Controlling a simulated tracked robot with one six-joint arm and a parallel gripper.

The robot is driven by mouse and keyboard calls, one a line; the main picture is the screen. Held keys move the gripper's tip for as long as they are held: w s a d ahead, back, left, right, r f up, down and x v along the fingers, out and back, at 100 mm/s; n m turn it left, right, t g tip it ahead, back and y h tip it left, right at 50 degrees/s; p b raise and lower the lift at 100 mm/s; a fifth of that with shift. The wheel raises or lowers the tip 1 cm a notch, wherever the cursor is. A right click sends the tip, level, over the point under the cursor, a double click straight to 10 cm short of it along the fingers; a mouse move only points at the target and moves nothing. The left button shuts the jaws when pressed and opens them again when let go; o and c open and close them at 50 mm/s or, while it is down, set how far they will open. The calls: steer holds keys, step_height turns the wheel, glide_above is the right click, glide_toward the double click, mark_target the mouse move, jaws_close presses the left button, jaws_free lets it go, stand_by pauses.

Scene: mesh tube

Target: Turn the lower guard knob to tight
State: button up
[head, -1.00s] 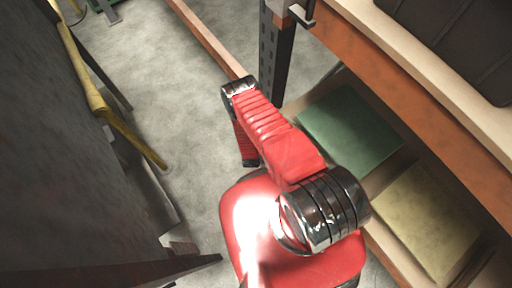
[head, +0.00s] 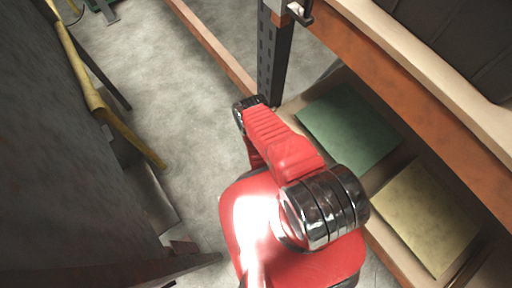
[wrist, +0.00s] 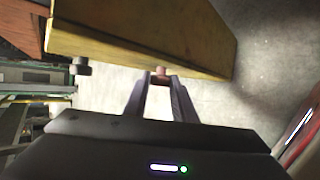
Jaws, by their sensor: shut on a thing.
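In the wrist view, a yellow guard beam (wrist: 140,40) crosses the top. A small reddish knob (wrist: 160,71) sticks out at its lower edge. My gripper (wrist: 161,79) has its two dark fingers on either side of this knob and is shut on it. A second, dark knob (wrist: 80,67) sits on the beam to the left, apart from my fingers. I cannot tell from the picture which knob is the lower one, nor how tight either is. The head view shows neither knob nor my fingers.
In the head view, a shelf rack with an orange beam (head: 420,90) stands at the right, with a green panel (head: 350,127) and a yellow panel (head: 427,217) low down. A yellow bar (head: 85,75) and a dark wall are at the left. Concrete floor (head: 185,110) lies between.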

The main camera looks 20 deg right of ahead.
steer(key=shift+s+f, duration=0.1)
steer(key=shift+s, duration=0.1)
steer(key=o, duration=1)
steer(key=shift+w, duration=0.1)
steer(key=shift+o, duration=0.2)
steer(key=shift+r, duration=0.2)
